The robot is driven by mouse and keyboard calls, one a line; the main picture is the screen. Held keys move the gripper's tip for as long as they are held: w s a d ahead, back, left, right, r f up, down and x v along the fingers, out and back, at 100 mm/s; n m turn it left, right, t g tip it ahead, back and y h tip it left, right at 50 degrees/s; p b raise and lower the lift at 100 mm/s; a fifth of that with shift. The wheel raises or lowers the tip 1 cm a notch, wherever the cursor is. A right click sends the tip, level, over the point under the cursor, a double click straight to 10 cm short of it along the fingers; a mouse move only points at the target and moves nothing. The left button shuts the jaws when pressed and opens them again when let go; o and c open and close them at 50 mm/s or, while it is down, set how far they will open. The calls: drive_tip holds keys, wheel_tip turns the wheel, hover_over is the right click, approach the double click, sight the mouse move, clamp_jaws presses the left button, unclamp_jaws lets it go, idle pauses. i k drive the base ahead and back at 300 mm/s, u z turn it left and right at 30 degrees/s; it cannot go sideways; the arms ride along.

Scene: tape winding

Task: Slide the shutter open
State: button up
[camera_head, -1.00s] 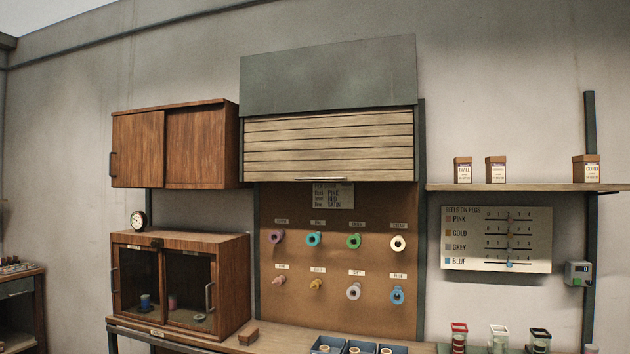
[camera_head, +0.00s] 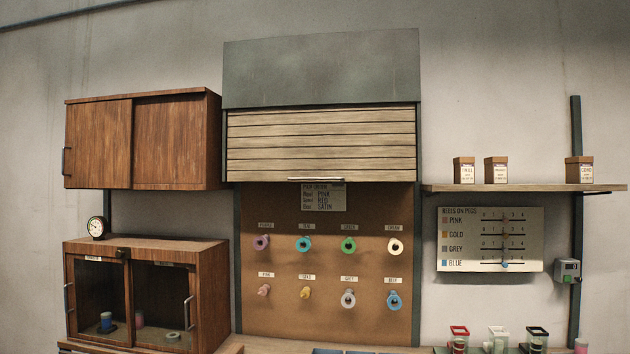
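The slatted wooden shutter (camera_head: 320,144) hangs below a grey-green box (camera_head: 322,72) on the wall. It covers the upper part of the frame, and its lower edge has a pale bar handle (camera_head: 316,180). Below that edge the brown pegboard (camera_head: 325,265) is uncovered, with several coloured reels on pegs. A small printed card (camera_head: 324,198) sits just under the handle, partly covered at its top. My gripper is not in view.
A wooden sliding-door cabinet (camera_head: 142,140) hangs at left, above a glass-fronted cabinet (camera_head: 146,296). At right, a shelf (camera_head: 520,188) holds small boxes above a reel counting board (camera_head: 490,239). Small coloured-top containers (camera_head: 498,338) stand along the bottom right.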

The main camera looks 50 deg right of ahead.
sight(344, 156)
drive_tip(key=z, duration=0.35)
drive_tip(key=i, duration=1)
drive_tip(key=u, duration=0.1)
